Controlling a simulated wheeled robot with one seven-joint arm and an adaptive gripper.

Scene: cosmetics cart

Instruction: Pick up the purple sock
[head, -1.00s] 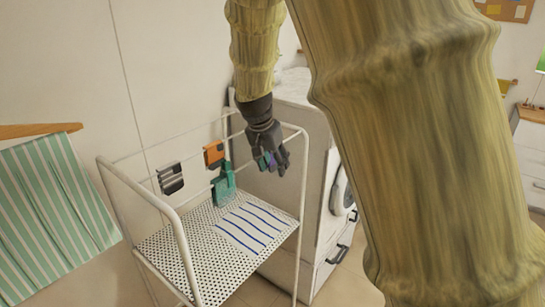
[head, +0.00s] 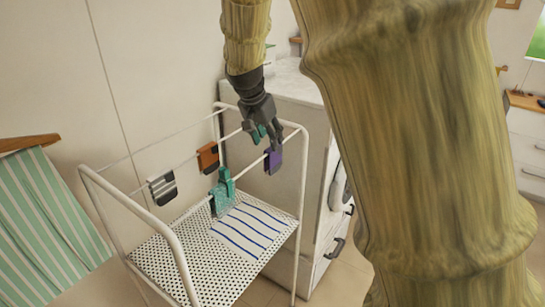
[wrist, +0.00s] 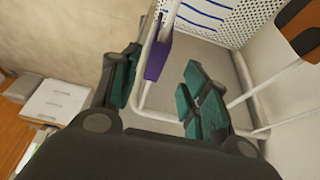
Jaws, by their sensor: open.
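The purple sock (head: 272,161) hangs folded over the front rail of the white cart, near its right end. It also shows in the wrist view (wrist: 157,58), between and beyond my two fingers. My gripper (head: 268,143) is open and empty, with teal finger pads, just above and slightly left of the sock in the head view. In the wrist view the open fingers (wrist: 160,88) frame the rail and the sock lies ahead of them. I cannot tell whether a finger touches it.
An orange item (head: 208,157), a grey striped item (head: 162,187) and a teal item (head: 223,191) hang or sit at the cart (head: 176,262). A blue-striped cloth (head: 245,230) lies on its perforated shelf. A white appliance (head: 318,190) stands close on the right.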

